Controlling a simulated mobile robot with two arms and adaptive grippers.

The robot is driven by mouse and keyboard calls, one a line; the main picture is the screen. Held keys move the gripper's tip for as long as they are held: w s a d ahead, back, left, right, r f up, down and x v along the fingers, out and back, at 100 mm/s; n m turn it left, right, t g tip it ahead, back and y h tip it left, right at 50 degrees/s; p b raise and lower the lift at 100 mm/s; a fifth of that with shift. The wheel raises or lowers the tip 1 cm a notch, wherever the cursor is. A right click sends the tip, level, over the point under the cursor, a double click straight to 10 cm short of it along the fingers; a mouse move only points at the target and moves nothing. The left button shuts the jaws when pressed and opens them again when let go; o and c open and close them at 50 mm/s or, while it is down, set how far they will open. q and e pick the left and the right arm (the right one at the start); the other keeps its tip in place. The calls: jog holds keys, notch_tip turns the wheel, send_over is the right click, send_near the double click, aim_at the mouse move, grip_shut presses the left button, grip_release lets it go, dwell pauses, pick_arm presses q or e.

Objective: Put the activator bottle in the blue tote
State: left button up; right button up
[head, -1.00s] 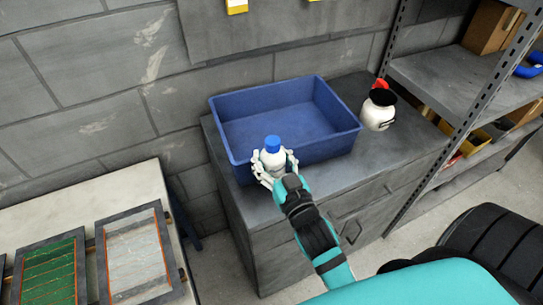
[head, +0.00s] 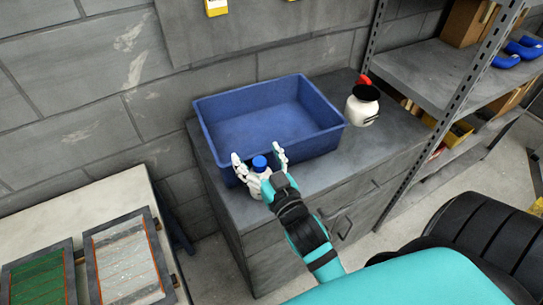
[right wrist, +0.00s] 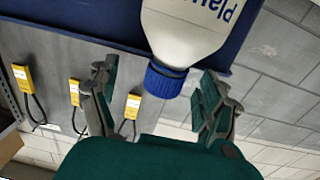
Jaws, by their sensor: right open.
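The white bottle with a blue cap, which I take for the activator bottle, shows mostly by its cap (head: 260,162) in the head view. In the right wrist view its white body (right wrist: 192,25) and part of its lettering show, upside down in the picture. My right gripper (head: 259,155) is open, with its fingers spread on both sides of the bottle and apart from it. The blue tote (head: 318,143) stands on the grey cabinet; bottle and gripper overlap its near wall in the picture. The hand hides the bottle's base, so I cannot tell what it rests on. My left gripper is out of view.
A white container with a black top and a red part (head: 362,107) stands on the cabinet (head: 222,160) right of the tote. The tote's visible inside is empty. A metal shelf (head: 425,75) stands right, and a pale table (head: 85,200) with framed panels is at left.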

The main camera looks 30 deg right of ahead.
jog(key=s+a+b, duration=0.1)
jog(key=s+b, duration=0.2)
jog(key=s, duration=0.9)
jog(key=shift+b, duration=0.3)
